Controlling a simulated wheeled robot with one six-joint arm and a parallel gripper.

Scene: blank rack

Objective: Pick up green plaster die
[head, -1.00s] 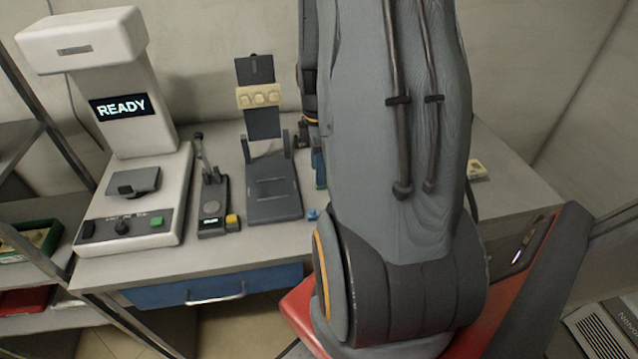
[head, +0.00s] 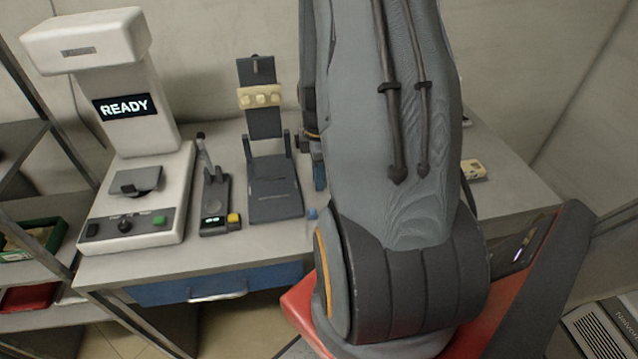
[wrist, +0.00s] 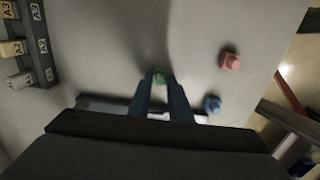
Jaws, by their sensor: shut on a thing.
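The green plaster die (wrist: 160,76) shows in the wrist view as a small green piece at the tips of my gripper (wrist: 160,82). The two dark fingers are shut on its sides, and they hide part of it. Whether it still touches the worktop I cannot tell. In the head view my arm blocks the die and most of my gripper.
In the wrist view a pink die (wrist: 229,61) and a blue die (wrist: 212,104) stand to the right. A rack with labelled slots (wrist: 32,45) is at the left. The head view shows a white machine reading READY (head: 140,195) and a dark stand (head: 274,190).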

